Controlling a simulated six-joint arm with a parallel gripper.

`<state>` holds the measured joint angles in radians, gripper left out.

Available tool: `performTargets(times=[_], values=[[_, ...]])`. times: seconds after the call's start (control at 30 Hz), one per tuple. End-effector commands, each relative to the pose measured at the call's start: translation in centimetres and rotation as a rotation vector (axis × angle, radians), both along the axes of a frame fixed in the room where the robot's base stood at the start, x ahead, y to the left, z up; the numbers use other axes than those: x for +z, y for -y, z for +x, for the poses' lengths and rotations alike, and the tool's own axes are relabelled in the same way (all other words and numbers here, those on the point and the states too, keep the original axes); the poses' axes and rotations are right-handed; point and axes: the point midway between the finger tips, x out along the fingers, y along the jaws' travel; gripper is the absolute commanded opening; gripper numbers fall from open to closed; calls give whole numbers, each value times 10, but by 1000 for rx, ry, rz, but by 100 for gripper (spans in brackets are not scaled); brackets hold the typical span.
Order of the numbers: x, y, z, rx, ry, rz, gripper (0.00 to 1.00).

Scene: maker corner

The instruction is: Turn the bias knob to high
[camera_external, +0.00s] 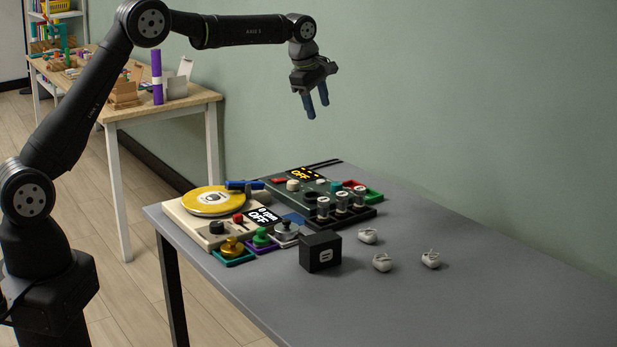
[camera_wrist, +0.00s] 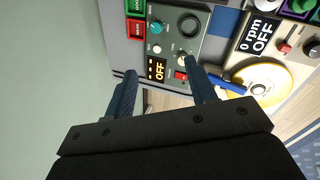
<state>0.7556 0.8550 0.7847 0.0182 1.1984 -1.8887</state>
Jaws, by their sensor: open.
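My gripper (camera_external: 317,108) is open and empty, high above the table with its fingers pointing down. Its two fingers also show in the wrist view (camera_wrist: 160,75). Below is a grey-green control panel (camera_wrist: 172,42). In the external view the cream knob (camera_external: 293,185) and the display (camera_external: 306,174) show. The panel's lettering is too small to read, so I cannot tell which knob is bias or its setting.
A turntable unit with a yellow disc (camera_external: 213,201) and a blue handle (camera_external: 244,185) stands left of the panel. Jars in a black rack (camera_external: 341,217), a black box (camera_external: 320,252) and white pieces (camera_external: 382,262) stand nearby. The table's right side is clear.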

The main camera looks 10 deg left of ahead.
Motion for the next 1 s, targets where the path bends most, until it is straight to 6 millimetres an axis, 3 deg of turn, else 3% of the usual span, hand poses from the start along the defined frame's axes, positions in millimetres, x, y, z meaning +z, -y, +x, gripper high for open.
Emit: performTargets(times=[0.03,0.1,0.3,0.57,1.0], values=[[-23,-9,19,93,-63,-50,51],[-44,-16,37,211,-142,-124,51],[-78,-28,66,418,-279,-252,51],[-107,-19,70,437,-293,-263,51],[-194,17,77,437,-290,-263,51]])
